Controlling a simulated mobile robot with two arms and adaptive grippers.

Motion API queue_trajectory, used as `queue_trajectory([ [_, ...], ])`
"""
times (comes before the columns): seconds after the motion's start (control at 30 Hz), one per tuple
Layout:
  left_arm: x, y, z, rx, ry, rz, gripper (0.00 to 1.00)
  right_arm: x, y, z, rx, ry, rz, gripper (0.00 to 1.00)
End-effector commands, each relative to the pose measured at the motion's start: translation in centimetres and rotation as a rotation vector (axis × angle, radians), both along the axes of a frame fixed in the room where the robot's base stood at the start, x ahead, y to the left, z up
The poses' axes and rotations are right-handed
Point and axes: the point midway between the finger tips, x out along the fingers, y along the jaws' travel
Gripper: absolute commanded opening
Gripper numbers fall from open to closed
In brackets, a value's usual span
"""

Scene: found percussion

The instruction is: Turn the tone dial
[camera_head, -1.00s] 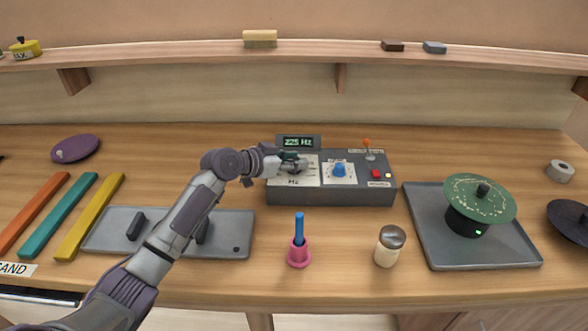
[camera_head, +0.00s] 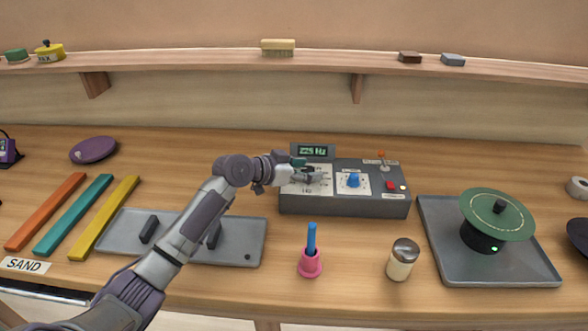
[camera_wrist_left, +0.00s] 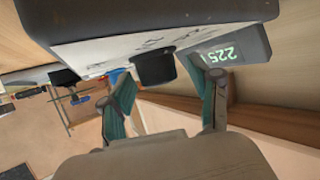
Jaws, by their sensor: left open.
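The grey tone box (camera_head: 345,206) stands on the bench. Its display (camera_head: 313,151) reads 225 Hz, also legible in the left wrist view (camera_wrist_left: 222,54). A dark dial knob (camera_wrist_left: 153,69) stands out from the white, marked panel on the box's left side, labelled Hz. My left gripper (camera_head: 308,175) is at this panel and hides the knob in the head view. In the left wrist view the gripper's teal fingers (camera_wrist_left: 168,84) are open, one on each side of the knob. Whether they touch it I cannot tell. My right gripper is not in view.
A blue knob (camera_head: 354,180), red button (camera_head: 391,185) and small lever (camera_head: 384,166) share the box top. In front stand a pink holder (camera_head: 310,264) with a blue stick and a shaker (camera_head: 402,260). A green disc (camera_head: 497,215) stands on the right tray (camera_head: 440,262).

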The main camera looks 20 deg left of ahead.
Motion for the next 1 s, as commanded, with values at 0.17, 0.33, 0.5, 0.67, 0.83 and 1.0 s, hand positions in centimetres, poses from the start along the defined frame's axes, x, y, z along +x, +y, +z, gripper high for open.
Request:
queue_trajectory([
  [0.17,-2.3,1.8,1.2,0.004,-0.002,0.002,0.62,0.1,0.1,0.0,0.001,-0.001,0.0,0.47],
  [0.33,-5.1,3.9,2.6,0.004,-0.001,0.002,0.62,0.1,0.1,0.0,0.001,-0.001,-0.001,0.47],
  [0.5,-7.3,5.4,3.7,0.002,0.001,0.001,0.62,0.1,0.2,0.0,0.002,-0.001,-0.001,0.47],
  [0.67,-8.3,6.1,4.2,0.002,0.0,-0.001,0.62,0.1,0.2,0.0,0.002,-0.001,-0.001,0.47],
  [0.83,-8.5,6.2,4.4,0.0,0.0,-0.001,0.62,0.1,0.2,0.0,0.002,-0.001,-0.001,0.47],
  [1.0,-8.5,6.2,4.4,0.001,-0.001,0.0,0.62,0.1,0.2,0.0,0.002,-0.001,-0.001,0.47],
])
